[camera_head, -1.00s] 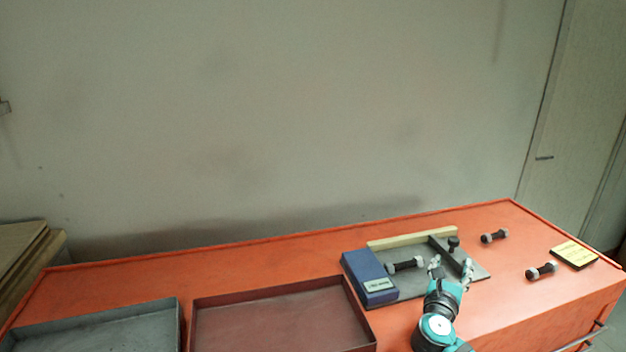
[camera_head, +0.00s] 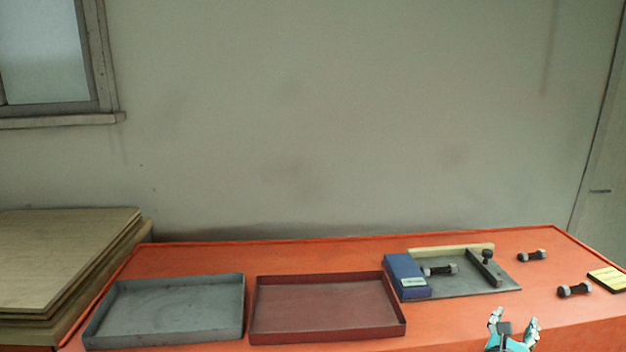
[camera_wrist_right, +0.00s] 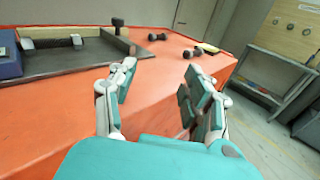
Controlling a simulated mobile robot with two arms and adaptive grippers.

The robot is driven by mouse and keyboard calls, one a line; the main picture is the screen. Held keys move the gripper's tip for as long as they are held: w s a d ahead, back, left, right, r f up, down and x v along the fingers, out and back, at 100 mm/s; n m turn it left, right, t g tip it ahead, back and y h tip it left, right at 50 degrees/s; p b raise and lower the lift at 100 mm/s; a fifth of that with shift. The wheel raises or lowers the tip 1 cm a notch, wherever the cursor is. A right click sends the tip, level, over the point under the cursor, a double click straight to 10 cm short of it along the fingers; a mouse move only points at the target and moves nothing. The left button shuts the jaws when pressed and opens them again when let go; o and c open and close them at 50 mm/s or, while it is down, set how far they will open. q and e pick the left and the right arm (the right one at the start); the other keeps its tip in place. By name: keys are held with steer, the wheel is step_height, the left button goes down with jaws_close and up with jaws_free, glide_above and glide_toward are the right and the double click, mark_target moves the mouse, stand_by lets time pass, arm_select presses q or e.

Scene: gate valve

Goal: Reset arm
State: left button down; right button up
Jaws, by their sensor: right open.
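My right gripper (camera_head: 513,325) is at the bottom right of the head view, in front of the orange bench top (camera_head: 300,258). Its fingers are spread, with nothing between them. It also shows in the right wrist view (camera_wrist_right: 158,88), open and empty, at the bench's front edge. My left gripper is in neither view.
A grey tray (camera_head: 165,343) and a red tray (camera_head: 325,338) lie on the bench.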

steer(key=s+a+f+m+g+y, duration=0.6)
steer(key=s+a+f+m, duration=0.65)
steer(key=s+f, duration=0.3)
steer(key=s+a+f+m+g+y, duration=0.1)
steer(key=s+a+m+g+y, duration=0.15)
steer(key=s+a+m, duration=0.5)
steer(key=s+a+m+g+y, duration=0.1)
steer(key=s+a+m+y, duration=0.3)
steer(key=s, duration=0.6)
step_height(320, 180, down, 25)
steer(key=d+g, duration=0.2)
steer(key=s+d+f+h, duration=0.1)
steer(key=s+d+f, duration=0.2)
steer(key=s+f, duration=1.4)
steer(key=shift+s+g, duration=0.35)
steer(key=shift+s, duration=0.1)
